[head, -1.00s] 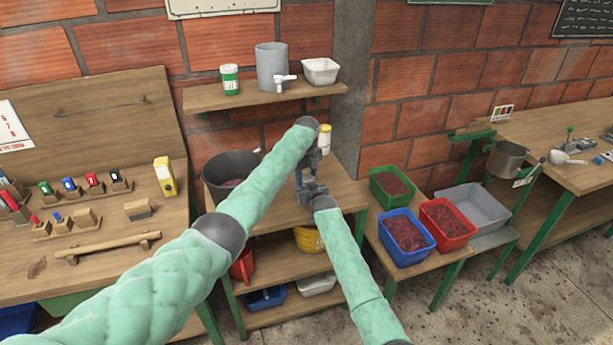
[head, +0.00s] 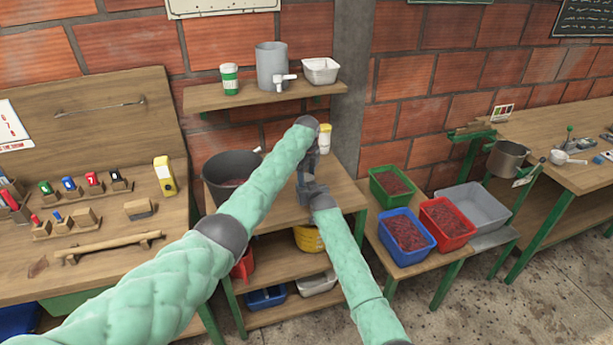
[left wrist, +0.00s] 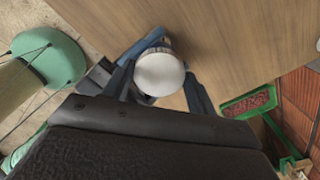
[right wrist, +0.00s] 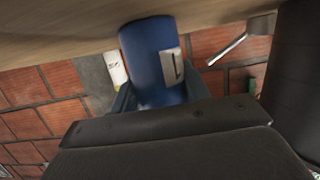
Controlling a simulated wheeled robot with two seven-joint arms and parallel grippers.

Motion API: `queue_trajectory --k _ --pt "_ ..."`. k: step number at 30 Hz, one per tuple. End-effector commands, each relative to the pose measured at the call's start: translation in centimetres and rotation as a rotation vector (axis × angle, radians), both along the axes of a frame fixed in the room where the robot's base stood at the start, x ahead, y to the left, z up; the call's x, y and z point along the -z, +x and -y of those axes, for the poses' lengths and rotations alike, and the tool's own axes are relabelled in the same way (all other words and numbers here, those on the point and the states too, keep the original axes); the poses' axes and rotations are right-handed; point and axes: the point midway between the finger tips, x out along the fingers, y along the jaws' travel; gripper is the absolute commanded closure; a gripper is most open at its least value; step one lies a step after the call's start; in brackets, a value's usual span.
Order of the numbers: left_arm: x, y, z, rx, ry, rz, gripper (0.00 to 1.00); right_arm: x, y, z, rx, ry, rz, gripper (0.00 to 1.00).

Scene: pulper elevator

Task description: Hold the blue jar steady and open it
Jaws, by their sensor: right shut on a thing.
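The blue jar (right wrist: 148,58) shows in the right wrist view with a pale label on its side. My right gripper (right wrist: 158,95) is shut on its body, one finger on each side. In the left wrist view the jar's round white lid (left wrist: 160,73) sits between the fingers of my left gripper (left wrist: 160,88), which looks open around it, with a gap at the right finger. In the head view my left gripper (head: 312,165) is above my right gripper (head: 311,191), over the middle table. The jar itself is hard to make out there.
A white container with a yellow cap (head: 324,138) stands close behind the grippers. A dark bucket (head: 226,176) stands left on the same table (head: 345,190). A wall shelf (head: 250,98) hangs above. Red, blue and green crates (head: 407,230) stand to the right.

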Motion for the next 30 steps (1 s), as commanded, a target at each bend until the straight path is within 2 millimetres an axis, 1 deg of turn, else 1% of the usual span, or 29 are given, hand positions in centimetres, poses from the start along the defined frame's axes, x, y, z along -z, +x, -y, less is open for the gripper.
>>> queue_trajectory --k 1,2,10,13,17,24,25,26,30 --pt "0.0 0.0 0.0 0.000 0.000 0.000 0.32 0.0 0.0 0.0 0.000 0.000 0.001 1.00" --pt "0.0 0.0 0.0 0.001 0.000 0.000 0.26 0.0 0.0 0.0 0.000 0.000 0.001 1.00" --pt "-0.1 0.0 0.0 0.001 0.000 0.000 0.26 -0.1 0.0 0.0 0.000 0.000 0.001 1.00" --pt "-0.4 0.0 0.0 0.001 0.000 0.001 0.26 -0.1 0.0 0.0 0.000 0.000 0.001 1.00" --pt "-1.5 0.0 0.0 0.002 0.000 0.001 0.26 -0.1 0.0 0.0 0.000 0.000 0.001 1.00" --pt "-4.2 0.1 0.0 0.001 0.000 0.001 0.26 -0.1 0.0 0.0 0.000 0.000 0.001 1.00" --pt "-4.4 0.0 0.0 0.001 0.000 0.001 0.26 0.0 0.0 0.0 0.000 0.000 0.001 1.00" --pt "-4.5 0.0 0.0 0.001 0.000 0.001 0.29 0.0 0.0 0.0 0.000 0.000 0.001 1.00" --pt "-5.1 0.3 -0.1 0.000 0.001 0.006 0.29 -0.1 0.0 0.0 0.000 0.000 0.001 1.00"
